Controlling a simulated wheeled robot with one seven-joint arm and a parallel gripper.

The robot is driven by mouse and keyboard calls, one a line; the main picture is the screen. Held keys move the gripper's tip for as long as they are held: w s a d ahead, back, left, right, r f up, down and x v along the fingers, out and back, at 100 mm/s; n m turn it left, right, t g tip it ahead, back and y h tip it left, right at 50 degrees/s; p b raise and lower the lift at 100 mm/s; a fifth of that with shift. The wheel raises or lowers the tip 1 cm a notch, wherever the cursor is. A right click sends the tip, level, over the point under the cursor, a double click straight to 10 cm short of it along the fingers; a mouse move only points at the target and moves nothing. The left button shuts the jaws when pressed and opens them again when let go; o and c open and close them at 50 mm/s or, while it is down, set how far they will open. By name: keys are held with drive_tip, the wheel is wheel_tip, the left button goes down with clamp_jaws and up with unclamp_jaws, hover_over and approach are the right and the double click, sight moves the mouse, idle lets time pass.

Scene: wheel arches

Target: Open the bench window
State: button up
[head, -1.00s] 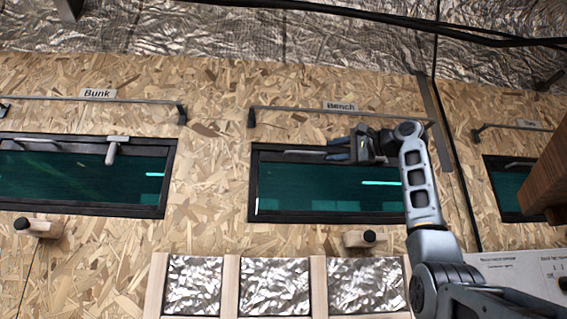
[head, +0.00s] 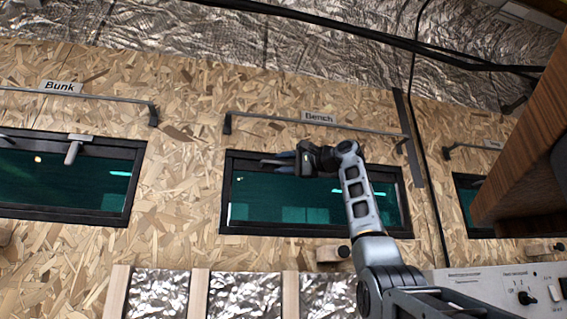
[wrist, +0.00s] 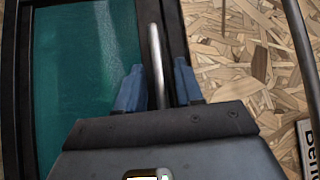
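The bench window (head: 270,231), a dark-framed pane with teal glass, is in the middle of the head view under the "Bench" label (head: 319,117). It looks shut. My gripper (head: 279,158) is at its upper edge, left of the middle. In the wrist view the window frame (wrist: 18,90) is on the left, and a metal handle rod (wrist: 155,60) runs between my two blue fingertips (wrist: 158,88). The fingers are apart with a gap on each side of the rod. In the head view my gripper hides most of the handle.
A rail (head: 270,117) runs above the window. A wooden block with a black knob (head: 333,253) is below it. The bunk window (head: 70,213) is at left, with a grey handle (head: 74,150). A wooden cabinet (head: 525,150) juts in at right, above a switch panel (head: 500,285).

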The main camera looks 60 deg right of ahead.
drive_tip(key=shift+c, duration=0.3)
clamp_jaws()
